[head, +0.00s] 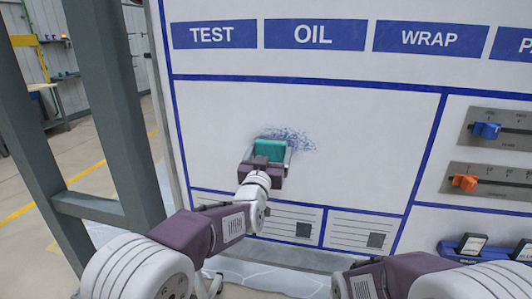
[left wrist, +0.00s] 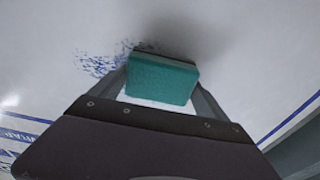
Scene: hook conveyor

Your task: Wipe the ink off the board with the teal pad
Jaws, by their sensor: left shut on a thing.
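The white board (head: 370,140) with blue lines stands in front of me. A patch of blue ink speckles (head: 295,140) is on its large blank panel; it also shows in the left wrist view (left wrist: 98,62). My left gripper (head: 270,152) is shut on the teal pad (head: 269,150), which covers part of the ink's left side in the head view. The pad (left wrist: 161,78) is held between both fingers, close to the board; I cannot tell if it touches. My right arm shows at the bottom right, but its gripper is out of view.
A blue holder with cards (head: 470,247) is at the lower right. A grey steel post (head: 112,100) stands to the left. The panel right of the ink is clear.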

